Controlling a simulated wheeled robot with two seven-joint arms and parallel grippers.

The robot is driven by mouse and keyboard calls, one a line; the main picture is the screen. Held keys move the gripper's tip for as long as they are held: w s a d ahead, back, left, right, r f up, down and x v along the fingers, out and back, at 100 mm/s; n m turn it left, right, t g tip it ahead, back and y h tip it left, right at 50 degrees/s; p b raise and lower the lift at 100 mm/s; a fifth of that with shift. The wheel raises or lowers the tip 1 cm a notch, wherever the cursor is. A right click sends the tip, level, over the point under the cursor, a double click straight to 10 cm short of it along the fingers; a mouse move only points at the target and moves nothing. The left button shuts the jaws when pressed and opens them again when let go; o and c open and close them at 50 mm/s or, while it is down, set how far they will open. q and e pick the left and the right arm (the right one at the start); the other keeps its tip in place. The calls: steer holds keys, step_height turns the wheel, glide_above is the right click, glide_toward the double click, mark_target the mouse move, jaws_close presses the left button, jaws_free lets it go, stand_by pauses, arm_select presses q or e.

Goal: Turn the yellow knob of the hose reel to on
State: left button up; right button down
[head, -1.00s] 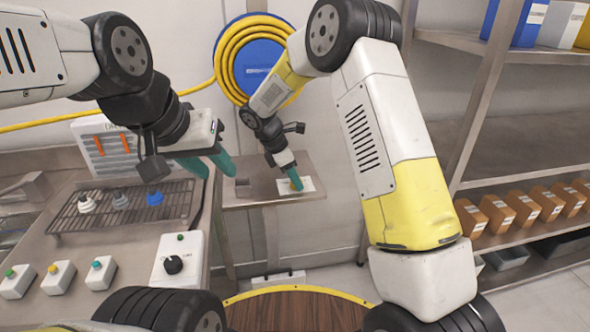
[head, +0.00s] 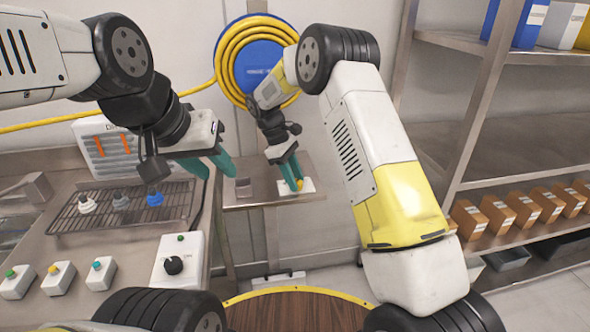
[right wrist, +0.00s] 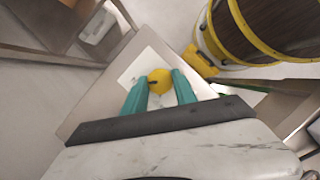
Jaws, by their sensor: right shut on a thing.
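The yellow knob (head: 299,185) sits on a white base (head: 309,188) on a small steel shelf against the wall. In the right wrist view the knob (right wrist: 159,80) shows as a round yellow cap with a short dark mark. My right gripper (head: 293,183) is shut on the knob, one teal finger on each side of it. The hose reel (head: 256,62), a blue disc with coiled yellow hose, hangs on the wall above. My left gripper (head: 220,178) is open and empty, left of the shelf. I cannot read any on or off marking by the knob.
A counter at left holds a rack (head: 100,222), a box with a black dial (head: 178,262) and several button boxes. Shelving with cartons (head: 525,205) stands at right.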

stand_by(0.3)
steer(key=c, duration=1)
jaws_free()
steer(key=v, duration=0.7)
steer(key=shift+a+r, duration=0.15)
steer(key=shift+r, duration=0.2)
steer(key=shift+w, duration=0.1)
